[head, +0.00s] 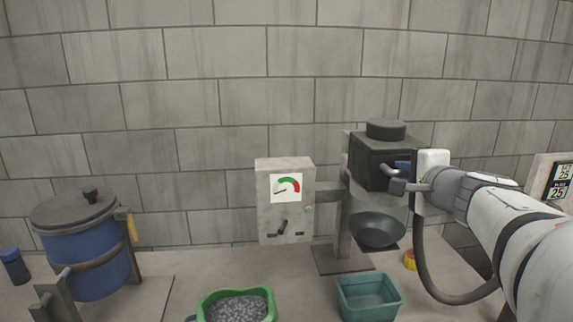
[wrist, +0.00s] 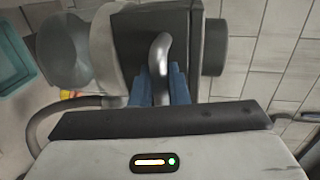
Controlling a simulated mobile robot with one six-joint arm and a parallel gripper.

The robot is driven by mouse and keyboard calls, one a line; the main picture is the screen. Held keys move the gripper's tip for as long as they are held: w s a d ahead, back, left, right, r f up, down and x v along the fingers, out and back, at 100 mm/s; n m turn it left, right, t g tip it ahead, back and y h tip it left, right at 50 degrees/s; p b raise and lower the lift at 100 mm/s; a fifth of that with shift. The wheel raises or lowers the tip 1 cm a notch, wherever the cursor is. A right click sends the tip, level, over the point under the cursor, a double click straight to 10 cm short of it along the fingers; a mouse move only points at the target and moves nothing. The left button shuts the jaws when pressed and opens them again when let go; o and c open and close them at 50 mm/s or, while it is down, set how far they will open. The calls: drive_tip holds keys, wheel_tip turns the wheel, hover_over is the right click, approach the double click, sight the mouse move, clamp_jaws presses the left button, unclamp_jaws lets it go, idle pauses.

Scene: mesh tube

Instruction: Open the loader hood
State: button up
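The loader hood is a dark box (head: 370,160) with a round black cap on top, right of centre in the head view. It looks closed. In the wrist view the dark hood (wrist: 133,30) fills the upper middle. A grey curved handle (wrist: 161,50) sticks out from it towards me. My gripper (wrist: 160,75) has its two blue fingers on either side of this handle, and they appear to press on it. In the head view my gripper (head: 404,167) is at the hood's front right, partly hidden by my wrist.
A dark bowl (head: 377,230) hangs below the hood. A grey gauge box (head: 285,215) stands left of it. A teal bin (head: 368,298) and a green tray of grey granules (head: 205,305) are in front. A blue lidded drum (head: 98,275) stands at the far left.

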clamp_jaws()
